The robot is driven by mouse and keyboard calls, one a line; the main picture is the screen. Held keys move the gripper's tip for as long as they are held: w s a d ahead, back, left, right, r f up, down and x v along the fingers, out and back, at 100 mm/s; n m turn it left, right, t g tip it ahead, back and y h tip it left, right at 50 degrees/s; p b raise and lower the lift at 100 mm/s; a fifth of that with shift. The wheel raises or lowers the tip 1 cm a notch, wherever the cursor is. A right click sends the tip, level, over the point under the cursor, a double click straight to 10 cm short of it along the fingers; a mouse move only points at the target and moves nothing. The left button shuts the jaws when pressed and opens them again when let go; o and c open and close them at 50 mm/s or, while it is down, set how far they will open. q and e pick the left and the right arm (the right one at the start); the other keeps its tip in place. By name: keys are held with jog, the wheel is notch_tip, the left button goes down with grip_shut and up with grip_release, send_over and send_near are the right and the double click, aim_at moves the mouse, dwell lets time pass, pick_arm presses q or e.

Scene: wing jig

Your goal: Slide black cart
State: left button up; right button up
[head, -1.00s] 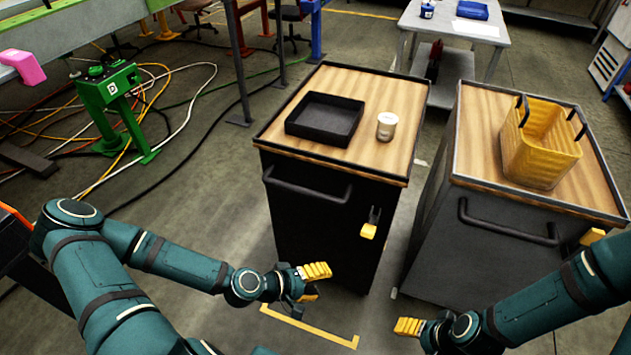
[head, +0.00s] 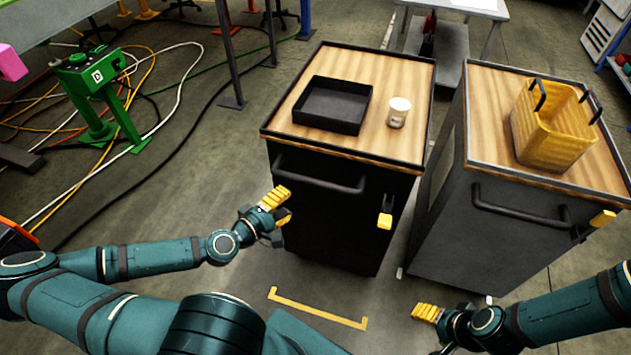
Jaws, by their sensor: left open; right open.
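The black cart (head: 330,215) stands in the middle of the head view. It has a wooden top, a black bar handle (head: 320,178) on its front and a yellow latch (head: 384,221) at its front right. My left gripper (head: 278,207) is open and empty, just in front of the cart's left front edge, below the left end of the handle. I cannot tell whether it touches the cart. My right gripper (head: 426,313) is open and empty, low in front of the gap between the black cart and the grey cart.
A black tray (head: 333,127) and a white cup (head: 398,112) sit on the black cart. The grey cart (head: 480,235), close on the right, carries a yellow basket (head: 553,125). A yellow floor marking (head: 318,311) lies in front. Cables and a green stand (head: 97,90) are at left.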

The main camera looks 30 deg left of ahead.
aim_at(312, 185)
pick_arm(q)
jog(key=x, duration=1.2)
jog(key=shift+b, duration=0.35)
jog(key=shift+s, duration=0.1)
jog(key=shift+c, duration=0.4)
grip_shut()
